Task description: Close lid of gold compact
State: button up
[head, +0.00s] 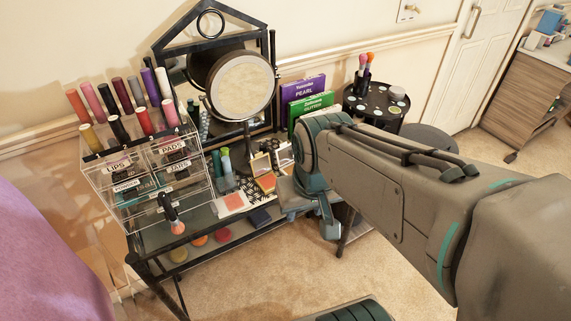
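A small gold-rimmed compact (267,183) stands open on the vanity's top, its mirrored lid raised at the back and a reddish-orange pan in its base. My gripper (309,213) is just right of the compact, at the vanity's right front edge. Its teal and grey parts are partly hidden by my own arm, so I cannot tell whether the fingers are open. I see nothing held in it. No contact between gripper and compact is clear from here.
A second open compact (285,157) stands close behind, partly hidden by my arm. A clear drawer organizer (143,181) with lipsticks stands left. A round mirror (243,86), green box (309,107) and purple box (303,87) are behind. A round black stand (374,103) is at right.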

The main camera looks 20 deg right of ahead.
aim_at(261, 165)
jog(key=z, duration=0.05)
jog(key=k, duration=0.65)
jog(key=z, duration=0.45)
jog(key=i, duration=1.25)
jog(key=u, duration=0.4)
